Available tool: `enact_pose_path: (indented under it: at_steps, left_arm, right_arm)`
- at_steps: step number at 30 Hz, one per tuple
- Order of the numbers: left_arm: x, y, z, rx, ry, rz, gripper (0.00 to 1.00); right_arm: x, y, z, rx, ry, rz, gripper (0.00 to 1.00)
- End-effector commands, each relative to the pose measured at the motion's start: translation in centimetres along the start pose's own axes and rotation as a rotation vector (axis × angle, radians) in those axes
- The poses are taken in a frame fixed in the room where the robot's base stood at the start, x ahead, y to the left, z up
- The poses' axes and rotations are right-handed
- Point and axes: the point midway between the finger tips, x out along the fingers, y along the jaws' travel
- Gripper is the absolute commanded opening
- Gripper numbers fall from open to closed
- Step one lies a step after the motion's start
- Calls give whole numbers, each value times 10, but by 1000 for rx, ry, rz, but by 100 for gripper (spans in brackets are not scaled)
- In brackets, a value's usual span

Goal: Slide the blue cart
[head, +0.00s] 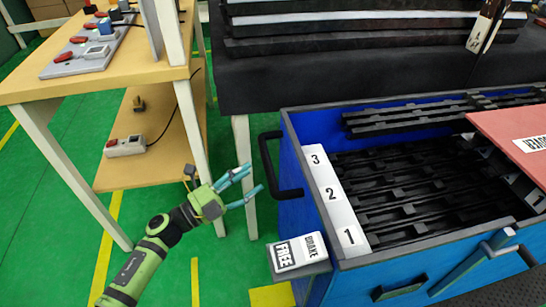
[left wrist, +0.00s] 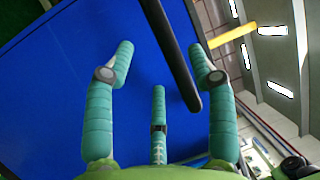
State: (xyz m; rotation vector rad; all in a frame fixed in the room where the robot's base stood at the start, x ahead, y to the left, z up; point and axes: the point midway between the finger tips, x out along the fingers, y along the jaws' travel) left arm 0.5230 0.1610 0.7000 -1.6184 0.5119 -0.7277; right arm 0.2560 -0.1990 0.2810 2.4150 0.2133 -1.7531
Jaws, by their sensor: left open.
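The blue cart (head: 291,215) stands right of centre in the head view, with a black upright handle (head: 268,165) on its left end. My left gripper (head: 254,182) is open just left of this handle, its teal fingers pointing at it. In the left wrist view the open fingers (left wrist: 160,47) face the cart's blue panel (left wrist: 70,75), and the dark handle bar (left wrist: 175,55) runs slantwise between the left and right fingers. I cannot tell whether any finger touches it. My right gripper is not in view.
Black trim strips (head: 400,185) lie in the cart beside a strip numbered 1 to 3 (head: 335,195). A FREE/BRAKE block (head: 298,255) sits at its lower left corner. A wooden workbench (head: 60,85) stands left and a dark rack (head: 300,85) behind. Green floor (head: 60,200) lies between.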

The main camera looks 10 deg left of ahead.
Motion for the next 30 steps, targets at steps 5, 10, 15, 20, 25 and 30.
enact_pose_path:
  at_steps: [5,10,15,20,25,30]
  left_arm:
    - [22,-4,-1,6,6,-5,56]
    - [48,-3,-1,4,4,-3,56]
    - [65,-2,0,3,1,-2,56]
    - [70,-2,-1,2,2,-1,56]
    - [70,-1,-1,2,2,-1,56]
    - [70,-1,-1,2,1,-1,0]
  right_arm:
    - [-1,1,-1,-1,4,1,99]
    - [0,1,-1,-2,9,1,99]
    - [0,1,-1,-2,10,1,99]
    - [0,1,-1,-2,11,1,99]
    - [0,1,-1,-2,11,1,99]
    - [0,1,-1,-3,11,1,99]
